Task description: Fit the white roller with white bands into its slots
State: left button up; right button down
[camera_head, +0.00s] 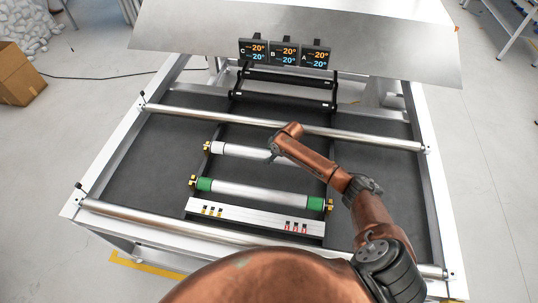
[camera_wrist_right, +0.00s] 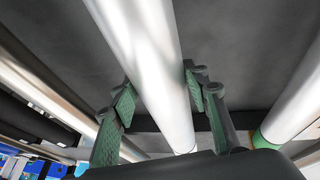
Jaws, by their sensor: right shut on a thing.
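The white roller with white bands (camera_head: 240,150) lies crosswise in the middle of the black frame, behind the green-banded roller. Its left white band and a brass-coloured end piece (camera_head: 207,147) show; its right end is hidden behind my right arm. My right gripper (camera_head: 273,152) reaches down onto it right of its middle. In the right wrist view its green-padded fingers (camera_wrist_right: 160,98) are on both sides of the silver roller body (camera_wrist_right: 150,60), shut on it. I cannot tell whether the roller ends sit in their slots. My left gripper is not in view.
A long metal bar (camera_head: 200,116) crosses behind the white-banded roller.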

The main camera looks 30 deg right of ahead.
jog(key=shift+w+f+b, duration=0.1)
jog(key=shift+f+b, duration=0.3)
jog(key=shift+f, duration=0.2)
jog(key=c, duration=1.3)
grip_release()
jog(key=shift+o, duration=1.4)
jog(key=shift+f, duration=0.15)
jog(key=shift+s, duration=0.2)
jog(key=v, duration=1.2)
jog(key=shift+w, duration=0.1)
